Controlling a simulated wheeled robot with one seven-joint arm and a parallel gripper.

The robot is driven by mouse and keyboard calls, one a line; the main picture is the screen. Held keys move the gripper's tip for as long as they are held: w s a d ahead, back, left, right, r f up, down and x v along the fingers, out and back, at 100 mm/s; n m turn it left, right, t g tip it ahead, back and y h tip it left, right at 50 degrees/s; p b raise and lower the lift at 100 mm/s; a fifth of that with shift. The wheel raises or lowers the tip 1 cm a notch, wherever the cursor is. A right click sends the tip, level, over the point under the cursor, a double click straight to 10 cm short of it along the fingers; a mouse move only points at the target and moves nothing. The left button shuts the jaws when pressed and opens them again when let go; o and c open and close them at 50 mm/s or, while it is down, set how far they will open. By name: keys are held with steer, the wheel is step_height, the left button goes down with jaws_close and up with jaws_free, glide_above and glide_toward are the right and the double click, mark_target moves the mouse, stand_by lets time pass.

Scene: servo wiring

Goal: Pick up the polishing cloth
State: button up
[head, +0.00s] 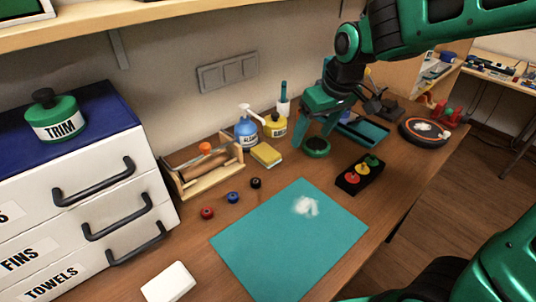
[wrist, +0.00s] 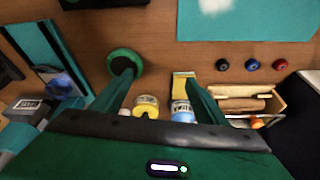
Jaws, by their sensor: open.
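A yellow folded block (head: 266,154), which looks like the cloth, lies on the bench in front of the yellow and blue bottles. It also shows in the wrist view (wrist: 182,76), partly hidden beside my right-hand finger. A white folded-looking piece (head: 168,283) lies at the front edge of the head view; I cannot tell for sure which of the two is the polishing cloth. My gripper (head: 318,128) is open and empty, pointing down over the bench to the right of the yellow block. In the wrist view its fingers (wrist: 160,82) stand wide apart.
A round green piece (head: 316,147) sits close by one finger. A blue bottle (head: 246,134) and yellow bottle (head: 276,126) stand behind. A wooden tool rack (head: 205,178), several small knobs, a teal mat (head: 270,245) with a white patch, and a black tray (head: 348,183) lie around.

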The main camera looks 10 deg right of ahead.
steer(key=n, duration=0.2)
glide_toward(268, 153)
steer(key=s+d+r, duration=0.1)
steer(key=d+r, duration=0.1)
steer(key=shift+y, duration=0.5)
steer(key=x, duration=1.1)
steer(key=shift+w+a+r, duration=0.15)
steer(key=shift+a, duration=0.1)
steer(key=shift+c, duration=0.3)
steer(key=c, duration=1.1)
steer(key=shift+r, duration=0.15)
steer(key=shift+c, duration=0.2)
steer(key=v, duration=0.4)
steer(key=w+v, duration=0.1)
steer(key=v, duration=0.2)
steer(key=shift+a+r, duration=0.2)
steer(key=shift+a, duration=0.2)
steer(key=s+d, duration=1)
steer(key=s, duration=0.5)
steer(key=shift+s+d, duration=0.25)
